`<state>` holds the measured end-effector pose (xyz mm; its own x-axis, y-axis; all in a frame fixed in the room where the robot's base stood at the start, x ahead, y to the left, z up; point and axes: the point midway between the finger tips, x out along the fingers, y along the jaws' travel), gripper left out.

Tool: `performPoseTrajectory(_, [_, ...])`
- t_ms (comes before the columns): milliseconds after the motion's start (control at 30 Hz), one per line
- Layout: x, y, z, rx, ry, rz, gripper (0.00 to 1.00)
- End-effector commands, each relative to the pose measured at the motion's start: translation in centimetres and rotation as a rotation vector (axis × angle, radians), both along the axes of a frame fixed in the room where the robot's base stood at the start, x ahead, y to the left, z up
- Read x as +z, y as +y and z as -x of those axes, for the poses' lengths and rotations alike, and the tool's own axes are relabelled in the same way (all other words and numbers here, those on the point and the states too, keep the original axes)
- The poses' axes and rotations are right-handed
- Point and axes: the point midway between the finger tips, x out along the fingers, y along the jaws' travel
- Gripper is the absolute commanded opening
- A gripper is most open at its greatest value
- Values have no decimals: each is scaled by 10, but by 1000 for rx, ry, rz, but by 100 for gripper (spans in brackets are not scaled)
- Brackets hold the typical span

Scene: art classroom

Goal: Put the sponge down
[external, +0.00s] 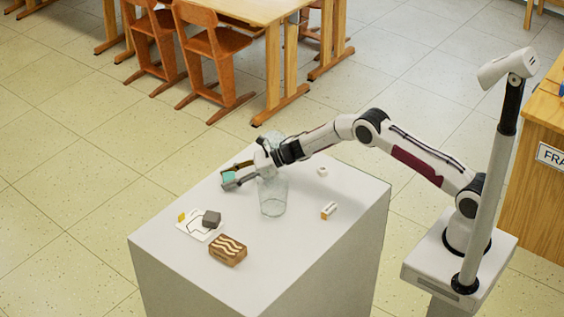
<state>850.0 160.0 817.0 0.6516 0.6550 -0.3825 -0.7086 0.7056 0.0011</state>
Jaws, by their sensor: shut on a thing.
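A teal sponge (229,176) is held between the fingers of my gripper (232,176) on the left side of the white table. My gripper is shut on it, with the fingers pointing left. The fingers hide part of the sponge. It looks close to the tabletop, but I cannot tell whether it touches it.
A tall clear glass vessel (273,199) stands beside my gripper. The white table (300,255) also bears a brown block with wavy stripes (228,250), a grey block (211,219) on a white card (194,231), a yellow piece (182,217), and two small items (329,210).

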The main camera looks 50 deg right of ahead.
Motion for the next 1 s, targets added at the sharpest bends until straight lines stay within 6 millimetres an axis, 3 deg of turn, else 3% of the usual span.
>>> performPoseTrajectory(267, [-2, 0, 0, 0, 0, 0, 30])
performPoseTrajectory(300, [-3, 0, 0, 0, 0, 0, 43])
performPoseTrajectory(367, [-3, 0, 0, 0, 0, 0, 58])
performPoseTrajectory(1000, [2, -4, 3, -1, 1, 0, 58])
